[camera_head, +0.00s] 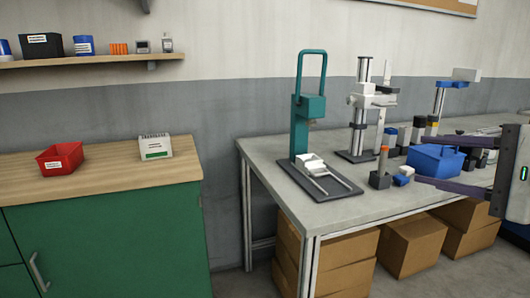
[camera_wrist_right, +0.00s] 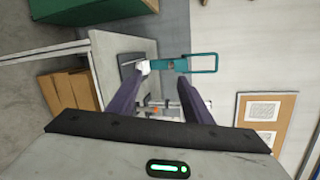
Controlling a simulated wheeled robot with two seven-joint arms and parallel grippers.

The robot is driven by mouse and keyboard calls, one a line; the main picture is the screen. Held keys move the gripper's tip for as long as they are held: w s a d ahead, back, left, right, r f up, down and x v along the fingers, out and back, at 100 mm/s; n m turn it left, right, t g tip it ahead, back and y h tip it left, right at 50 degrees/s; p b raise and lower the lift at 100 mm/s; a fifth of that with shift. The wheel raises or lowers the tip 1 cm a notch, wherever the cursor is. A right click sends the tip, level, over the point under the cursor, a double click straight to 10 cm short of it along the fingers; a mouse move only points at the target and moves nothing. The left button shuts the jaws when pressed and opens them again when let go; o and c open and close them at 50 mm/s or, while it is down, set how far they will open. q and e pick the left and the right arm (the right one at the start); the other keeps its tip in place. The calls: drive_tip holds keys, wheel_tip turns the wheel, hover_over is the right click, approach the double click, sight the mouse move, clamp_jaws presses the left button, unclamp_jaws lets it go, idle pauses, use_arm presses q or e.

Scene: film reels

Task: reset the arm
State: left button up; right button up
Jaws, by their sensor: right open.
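My right gripper (camera_head: 426,161) comes in from the right edge of the head view, over the right part of the grey table (camera_head: 262,157). Its two dark fingers are spread apart. In the right wrist view the gripper (camera_wrist_right: 138,56) is open, with nothing held between the fingers. Beyond them are the teal stand (camera_wrist_right: 200,64) and other table equipment. A blue bin (camera_head: 434,164) stands beside and partly behind the fingers in the head view. My left gripper does not show.
A teal press-like stand (camera_head: 310,108) and a white column device (camera_head: 359,120) stand on the table. Cardboard boxes (camera_head: 412,245) sit underneath. A green cabinet (camera_head: 110,240) at left carries a red bin (camera_head: 60,157) and a white desk calendar (camera_head: 155,146). Floor shows between cabinet and table.

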drive_tip(key=s+a+f+m+y+p, duration=0.1)
drive_tip(key=a+f+m+y, duration=0.2)
drive_tip(key=a+f+m, duration=0.3)
drive_tip(key=a+f+m+y+p, duration=0.1)
drive_tip(key=a+f+m+y, duration=0.2)
drive_tip(key=a+m, duration=0.45)
drive_tip(key=s+d+f+m+t+h+p, duration=0.1)
drive_tip(key=s+f+m+h, duration=0.3)
drive_tip(key=f+m, duration=0.85)
drive_tip(key=s+d+f+m+t+h+p, duration=0.15)
drive_tip(key=f+m+h, duration=0.35)
drive_tip(key=f+m, duration=0.75)
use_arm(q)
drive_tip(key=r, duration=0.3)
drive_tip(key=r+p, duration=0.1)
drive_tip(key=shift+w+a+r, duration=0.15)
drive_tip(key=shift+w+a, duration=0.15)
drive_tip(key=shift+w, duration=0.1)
use_arm(e)
drive_tip(key=s+a+f+m+g+h, duration=0.2)
drive_tip(key=s+f+m+g, duration=0.5)
drive_tip(key=s+f+m, duration=0.8)
drive_tip(key=s+a+m, duration=0.1)
drive_tip(key=s, duration=0.2)
drive_tip(key=shift+s, duration=0.3)
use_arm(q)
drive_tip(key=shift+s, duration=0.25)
use_arm(e)
drive_tip(key=shift+r+g, duration=0.1)
drive_tip(key=shift+g, duration=0.15)
